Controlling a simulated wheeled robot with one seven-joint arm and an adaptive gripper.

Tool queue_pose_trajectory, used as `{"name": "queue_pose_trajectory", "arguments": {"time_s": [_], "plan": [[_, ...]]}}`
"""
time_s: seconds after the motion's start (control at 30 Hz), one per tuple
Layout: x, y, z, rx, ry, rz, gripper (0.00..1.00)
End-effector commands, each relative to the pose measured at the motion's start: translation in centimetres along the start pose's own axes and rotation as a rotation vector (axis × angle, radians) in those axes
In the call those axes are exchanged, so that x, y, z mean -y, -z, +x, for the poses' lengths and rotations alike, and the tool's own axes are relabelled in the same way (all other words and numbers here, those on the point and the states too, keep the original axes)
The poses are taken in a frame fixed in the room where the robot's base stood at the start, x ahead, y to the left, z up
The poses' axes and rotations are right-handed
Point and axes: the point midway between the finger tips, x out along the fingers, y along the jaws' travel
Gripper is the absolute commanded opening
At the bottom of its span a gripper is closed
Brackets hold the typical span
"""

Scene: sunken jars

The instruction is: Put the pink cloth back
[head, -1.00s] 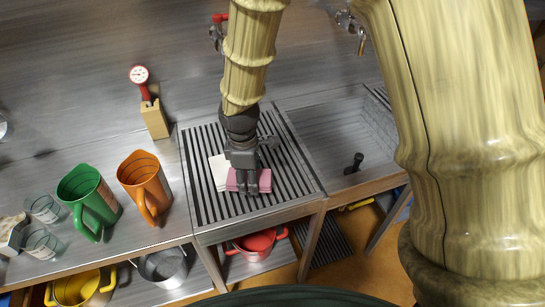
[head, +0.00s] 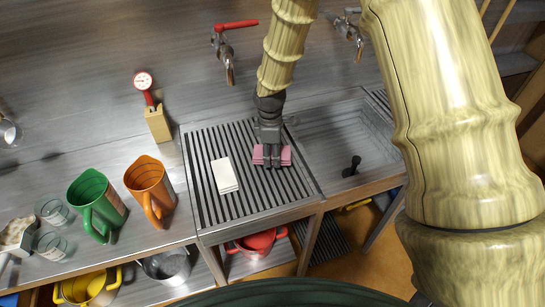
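The folded pink cloth (head: 286,155) is at the right part of the slatted draining rack (head: 212,211), near the sink side. My gripper (head: 269,164) points down over its middle, with cloth showing on both sides of the fingers. The fingers are close together and appear shut on the cloth. I cannot tell whether the cloth touches the slats or hangs just above them. A folded white cloth (head: 225,175) lies on the rack to the left, apart from the pink one.
An orange jug (head: 148,184), a green jug (head: 94,200) and glasses (head: 54,212) stand left of the rack. A dial thermometer in a wooden block (head: 157,122) stands behind. A tap with a red lever (head: 229,60) overhangs the back. The sink (head: 335,140) is at right.

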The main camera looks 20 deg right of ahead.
Motion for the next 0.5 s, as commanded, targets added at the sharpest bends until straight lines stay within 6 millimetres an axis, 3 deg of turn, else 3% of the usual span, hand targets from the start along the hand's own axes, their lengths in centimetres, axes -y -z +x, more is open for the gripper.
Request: {"name": "queue_pose_trajectory", "arguments": {"time_s": [0.3,0.5], "plan": [[0.0,0.1,2.6,0.001,0.0,0.001,0.17],[0.0,0.1,2.9,0.0,-0.001,0.001,0.17]]}}
